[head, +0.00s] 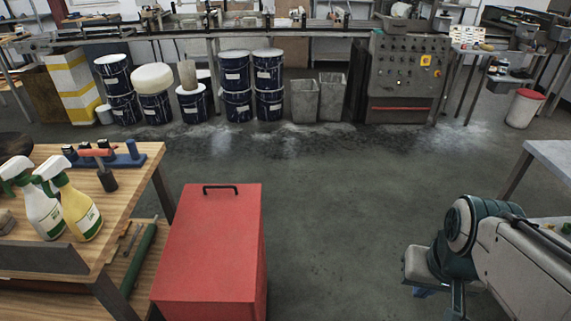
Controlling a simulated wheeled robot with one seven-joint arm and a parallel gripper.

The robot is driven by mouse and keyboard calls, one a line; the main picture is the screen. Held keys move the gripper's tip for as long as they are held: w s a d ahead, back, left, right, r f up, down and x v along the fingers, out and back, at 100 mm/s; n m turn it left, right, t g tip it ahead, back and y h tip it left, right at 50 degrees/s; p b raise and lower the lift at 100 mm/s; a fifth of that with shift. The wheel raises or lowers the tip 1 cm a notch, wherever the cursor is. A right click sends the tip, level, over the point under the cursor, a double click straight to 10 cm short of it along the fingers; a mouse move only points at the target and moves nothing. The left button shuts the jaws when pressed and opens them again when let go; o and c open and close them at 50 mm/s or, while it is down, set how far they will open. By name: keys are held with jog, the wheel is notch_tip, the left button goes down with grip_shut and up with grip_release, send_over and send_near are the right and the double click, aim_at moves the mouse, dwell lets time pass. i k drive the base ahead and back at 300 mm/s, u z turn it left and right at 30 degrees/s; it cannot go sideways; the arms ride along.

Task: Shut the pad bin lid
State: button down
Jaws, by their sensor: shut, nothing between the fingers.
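A red box-shaped bin (228,262) stands on the floor left of centre in the head view, to the right of the wooden workbench. Its flat red lid (212,235) carries a black bar handle (221,189) near the far edge. The lid appears to lie down over the bin; no gap or inside shows. The bin's lower part is cut off by the picture's bottom edge. My arm shows at the lower right, well apart from the bin. I cannot make out my gripper's fingers.
A wooden workbench (130,160) with spray bottles (78,208) stands close left of the bin. Open grey floor (330,215) lies to its right and beyond it. Dark blue drums (236,80), grey bins (305,100) and a control cabinet (405,85) line the back. A table (553,155) is at right.

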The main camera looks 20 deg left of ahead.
aim_at(209, 253)
jog(key=z, duration=0.25)
jog(key=k, duration=0.45)
jog(key=z, duration=0.35)
jog(key=i, duration=1.5)
jog(key=u, duration=1.6)
jog(key=i, duration=0.65)
jog(key=u, duration=0.8)
